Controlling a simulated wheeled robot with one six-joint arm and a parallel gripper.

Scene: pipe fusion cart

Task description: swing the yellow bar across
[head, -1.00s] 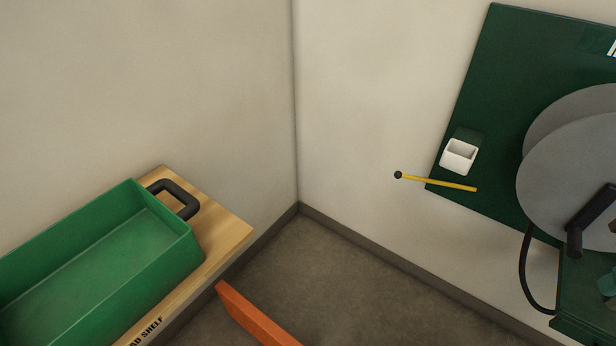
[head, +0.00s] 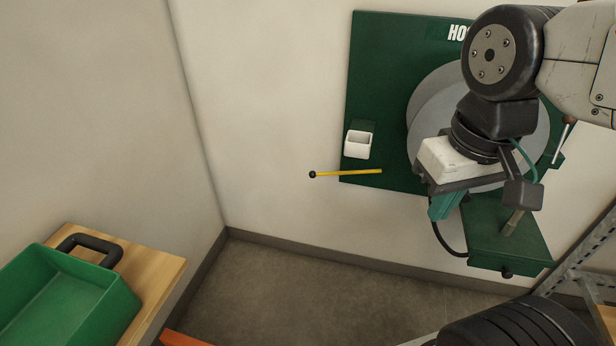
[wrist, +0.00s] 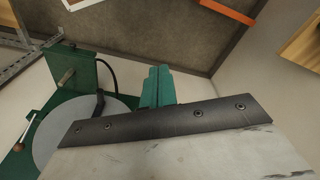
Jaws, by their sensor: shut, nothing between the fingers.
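The yellow bar (head: 350,173) is thin, with a black ball at its left end. It lies nearly level across the lower left edge of the green wall panel (head: 374,70), its ball end reaching out left past the panel. My gripper (head: 440,208), with teal fingers, hangs in front of the grey disc, to the right of the bar and apart from it. In the wrist view the teal fingers (wrist: 157,86) are together with nothing between them. The bar does not show in the wrist view.
The grey disc (head: 422,97) is behind my arm, with a green shelf (head: 500,232) below. A green bin (head: 70,310) stands on a wooden shelf (head: 150,270) at lower left. Wall left of the bar is clear.

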